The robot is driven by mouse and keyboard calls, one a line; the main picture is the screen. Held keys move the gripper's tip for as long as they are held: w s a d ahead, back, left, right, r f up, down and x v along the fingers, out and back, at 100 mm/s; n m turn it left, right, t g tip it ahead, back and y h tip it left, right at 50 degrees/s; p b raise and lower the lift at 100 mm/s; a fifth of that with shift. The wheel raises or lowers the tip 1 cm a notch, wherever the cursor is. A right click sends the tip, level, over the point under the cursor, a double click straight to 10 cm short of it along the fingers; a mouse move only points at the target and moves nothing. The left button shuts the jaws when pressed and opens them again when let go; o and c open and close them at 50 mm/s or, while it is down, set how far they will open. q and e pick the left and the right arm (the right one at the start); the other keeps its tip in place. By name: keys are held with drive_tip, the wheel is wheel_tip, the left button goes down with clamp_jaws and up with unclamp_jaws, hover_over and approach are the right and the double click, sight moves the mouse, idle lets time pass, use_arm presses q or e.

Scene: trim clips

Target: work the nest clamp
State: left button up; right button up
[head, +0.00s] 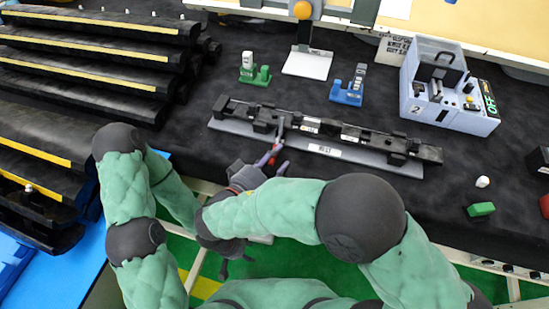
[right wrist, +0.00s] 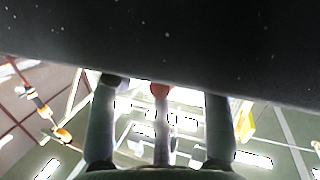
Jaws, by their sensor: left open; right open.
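The long grey nest plate (head: 232,127) lies across the dark mat and carries a black trim strip (head: 365,139). A grey clamp lever (head: 280,131) stands upward near its left part. My right gripper (head: 275,160) is open at the plate's front edge, just below the lever; a red part shows beside its fingers. In the right wrist view, a red-tipped grey stem (right wrist: 161,90) stands between the two open fingers (right wrist: 162,120); contact cannot be told. My left gripper (head: 236,264) is open, low in front of the table, partly hidden by my right forearm.
A green fixture (head: 255,74), a blue fixture (head: 347,92) and a grey box with a display (head: 450,95) stand behind the plate. Black trim strips are stacked on a rack (head: 80,60) at left. A green block (head: 481,209) lies at right. Bare mat surrounds the plate.

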sight(274, 158)
drive_tip(key=shift+r, duration=0.15)
wheel_tip(274, 158, up, 10)
drive_tip(key=shift+f, duration=0.1)
idle(0.6)
